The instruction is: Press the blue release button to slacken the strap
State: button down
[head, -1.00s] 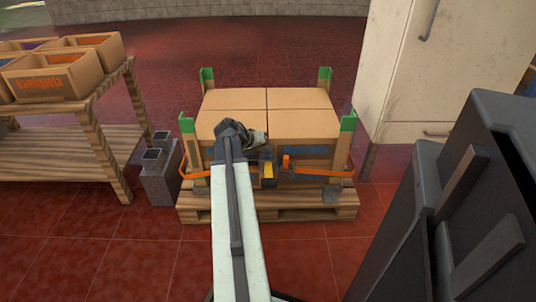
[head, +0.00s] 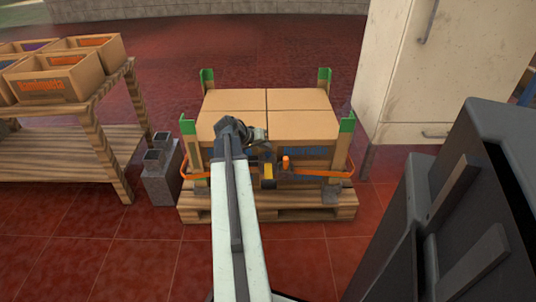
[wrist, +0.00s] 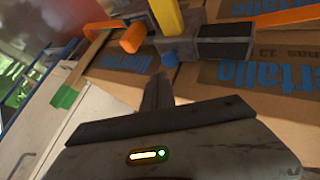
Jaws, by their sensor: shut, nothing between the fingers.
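The dark grey strap ratchet (wrist: 222,42) shows in the wrist view at the top, against the cardboard boxes, with a yellow handle (wrist: 168,18) and an orange knob (wrist: 133,38).
Cardboard boxes (head: 300,124) stand on a wooden pallet (head: 290,212) with green-capped corner posts. A wooden shelf (head: 60,160) with crates and grey blocks (head: 160,180) is at the left. A pale cabinet (head: 405,80) stands behind right.

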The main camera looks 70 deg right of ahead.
aim_at(266, 154)
jog(key=shift+r+p, duration=2.5)
jog(key=shift+r, duration=0.1)
jog(key=shift+f, duration=0.1)
